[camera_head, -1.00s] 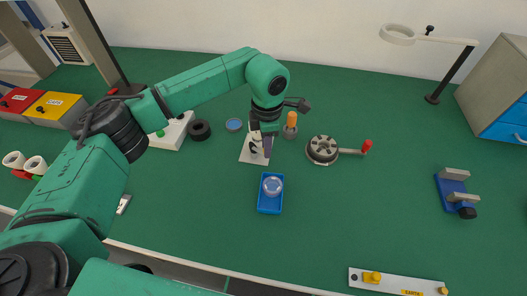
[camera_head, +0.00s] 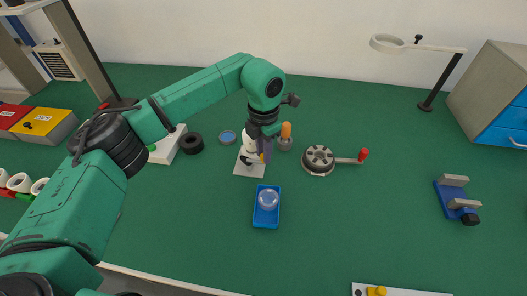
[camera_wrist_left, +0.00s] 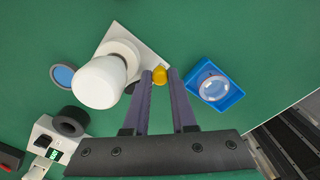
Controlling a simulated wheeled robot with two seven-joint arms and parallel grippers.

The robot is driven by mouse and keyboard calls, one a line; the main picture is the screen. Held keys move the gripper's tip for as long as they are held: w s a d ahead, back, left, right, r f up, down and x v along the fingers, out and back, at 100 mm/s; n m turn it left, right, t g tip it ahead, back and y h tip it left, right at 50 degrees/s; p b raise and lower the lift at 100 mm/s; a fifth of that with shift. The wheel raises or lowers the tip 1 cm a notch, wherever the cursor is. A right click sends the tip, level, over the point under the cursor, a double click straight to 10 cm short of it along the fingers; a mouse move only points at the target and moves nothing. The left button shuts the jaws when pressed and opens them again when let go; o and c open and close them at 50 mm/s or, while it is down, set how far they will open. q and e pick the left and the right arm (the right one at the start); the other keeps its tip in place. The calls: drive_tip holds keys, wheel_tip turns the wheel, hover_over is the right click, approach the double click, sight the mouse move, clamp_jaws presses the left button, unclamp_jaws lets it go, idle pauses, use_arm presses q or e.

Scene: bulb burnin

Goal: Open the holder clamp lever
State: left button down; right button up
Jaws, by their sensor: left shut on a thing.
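The bulb holder stands on a white square plate (camera_head: 246,171) in the middle of the bench, with a large white bulb-shaped body (camera_wrist_left: 101,82) upright on it. The wrist view shows its clamp lever's yellow knob (camera_wrist_left: 160,77) between my left fingertips (camera_wrist_left: 160,72). In the head view a bit of yellow shows at the tips of my left gripper (camera_head: 265,152), at the plate's right side. The purple-grey fingers are shut on the knob. The lever's arm is mostly hidden, so its angle is unclear. My right gripper is out of view.
A blue tray (camera_head: 266,222) with a clear round piece lies in front. An orange-topped item in a grey cup (camera_head: 285,144) stands close behind the gripper. A round dark fixture with a red-knobbed handle (camera_head: 319,158) is to the right. A black ring (camera_head: 191,143) lies left.

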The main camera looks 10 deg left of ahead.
use_arm(q)
drive_tip(key=shift+w+r, duration=0.1)
drive_tip(key=shift+r, duration=0.05)
drive_tip(key=c, duration=0.7)
unclamp_jaws()
wheel_tip(320, 180, up, 14)
drive_tip(key=shift+r+b, duration=0.25)
drive_tip(key=shift+b, duration=0.45)
